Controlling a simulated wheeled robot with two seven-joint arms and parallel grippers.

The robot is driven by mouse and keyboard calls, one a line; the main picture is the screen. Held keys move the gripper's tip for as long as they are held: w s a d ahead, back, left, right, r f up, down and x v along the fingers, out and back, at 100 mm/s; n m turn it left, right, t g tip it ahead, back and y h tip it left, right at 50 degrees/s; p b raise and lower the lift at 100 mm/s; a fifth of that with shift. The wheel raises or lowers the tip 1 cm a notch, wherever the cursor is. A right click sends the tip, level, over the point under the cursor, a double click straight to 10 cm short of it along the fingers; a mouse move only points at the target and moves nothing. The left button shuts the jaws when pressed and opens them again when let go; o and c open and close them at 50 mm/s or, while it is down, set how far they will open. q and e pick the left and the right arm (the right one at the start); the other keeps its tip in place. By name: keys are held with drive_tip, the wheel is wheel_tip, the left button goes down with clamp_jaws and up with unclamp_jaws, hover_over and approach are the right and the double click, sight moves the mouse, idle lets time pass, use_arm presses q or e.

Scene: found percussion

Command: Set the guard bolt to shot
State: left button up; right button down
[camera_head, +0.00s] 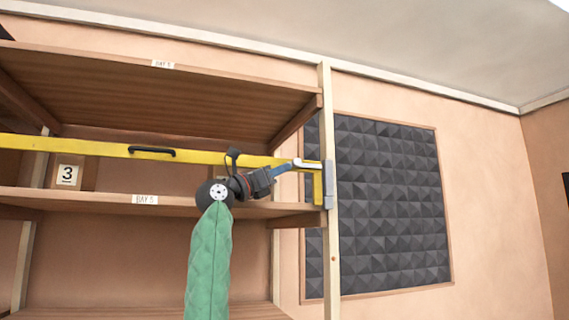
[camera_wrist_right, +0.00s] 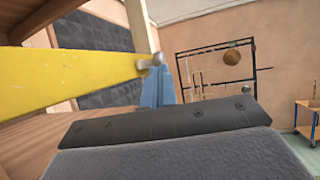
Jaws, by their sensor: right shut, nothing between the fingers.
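The yellow guard bar (camera_head: 80,147) runs across the shelf bay, and a black handle (camera_head: 152,152) is fixed on it. At its right end a pale metal bolt (camera_head: 307,165) lies beside a grey bracket (camera_head: 328,185) on the upright post. My right gripper (camera_head: 287,167) is shut and empty, its blue fingers at the bolt. In the right wrist view the fingers (camera_wrist_right: 157,88) stand right by the bolt's rounded metal knob (camera_wrist_right: 151,61) at the end of the yellow bar (camera_wrist_right: 70,80). I cannot tell whether they touch. My left gripper is not in view.
Wooden shelves (camera_head: 180,90) lie above and below the bar. A card marked 3 (camera_head: 68,175) is behind it on the left. A dark foam panel (camera_head: 385,200) hangs on the wall to the right. The wrist view shows a hanging rack (camera_wrist_right: 215,68) and a blue cart (camera_wrist_right: 307,120).

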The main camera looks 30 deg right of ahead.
sight(307, 164)
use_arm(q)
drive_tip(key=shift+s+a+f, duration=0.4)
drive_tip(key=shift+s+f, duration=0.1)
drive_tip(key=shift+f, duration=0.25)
use_arm(e)
drive_tip(key=shift+d+r, duration=0.25)
drive_tip(key=shift+d, duration=0.4)
drive_tip(key=shift+s+d, duration=0.1)
drive_tip(key=shift+d, duration=0.05)
drive_tip(key=shift+s+d+b, duration=0.15)
drive_tip(key=shift+d+b, duration=0.1)
drive_tip(key=shift+d, duration=0.35)
drive_tip(key=shift+s+d+b, duration=0.15)
drive_tip(key=shift+d+b, duration=0.1)
drive_tip(key=shift+d, duration=0.35)
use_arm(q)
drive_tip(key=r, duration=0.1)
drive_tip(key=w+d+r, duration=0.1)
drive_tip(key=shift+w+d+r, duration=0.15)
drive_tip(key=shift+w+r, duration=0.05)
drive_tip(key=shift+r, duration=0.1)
